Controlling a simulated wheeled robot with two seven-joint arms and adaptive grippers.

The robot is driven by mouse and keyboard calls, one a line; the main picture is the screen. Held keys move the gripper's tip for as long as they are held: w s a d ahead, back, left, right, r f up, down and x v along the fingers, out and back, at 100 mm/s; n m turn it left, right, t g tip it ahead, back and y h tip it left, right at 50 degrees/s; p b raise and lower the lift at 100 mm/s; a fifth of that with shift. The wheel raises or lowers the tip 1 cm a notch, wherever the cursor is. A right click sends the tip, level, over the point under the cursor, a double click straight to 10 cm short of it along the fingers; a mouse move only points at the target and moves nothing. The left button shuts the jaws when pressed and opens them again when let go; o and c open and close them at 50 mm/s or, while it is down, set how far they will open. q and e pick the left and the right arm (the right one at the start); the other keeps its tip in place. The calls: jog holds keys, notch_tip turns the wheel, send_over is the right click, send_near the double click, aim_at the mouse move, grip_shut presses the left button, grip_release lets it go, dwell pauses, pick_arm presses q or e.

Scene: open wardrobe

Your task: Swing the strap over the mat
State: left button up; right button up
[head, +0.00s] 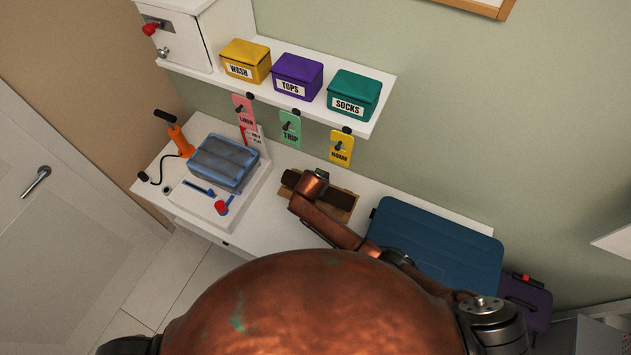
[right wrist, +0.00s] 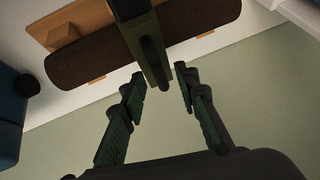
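The mat looks like a dark brown roll (head: 337,198) on a tan wooden board (head: 347,213) on the white bench; my right arm covers its middle in the head view. The right wrist view shows the roll (right wrist: 90,62) and the board (right wrist: 87,15) closer. An olive bar-like strap (right wrist: 137,32) crosses in front of the roll there, with a dark slot near its end. My right gripper (right wrist: 160,75) is open, its green-padded fingertips on either side of the strap's end. I cannot tell whether they touch it. My left gripper is out of view.
A blue suitcase (head: 440,250) lies right of the board. On the left are a blue-grey packed bundle (head: 223,162) and an orange hand tool (head: 180,139). A shelf (head: 352,118) with yellow, purple and green boxes and hanging tags is above the bench.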

jog(key=v, duration=1)
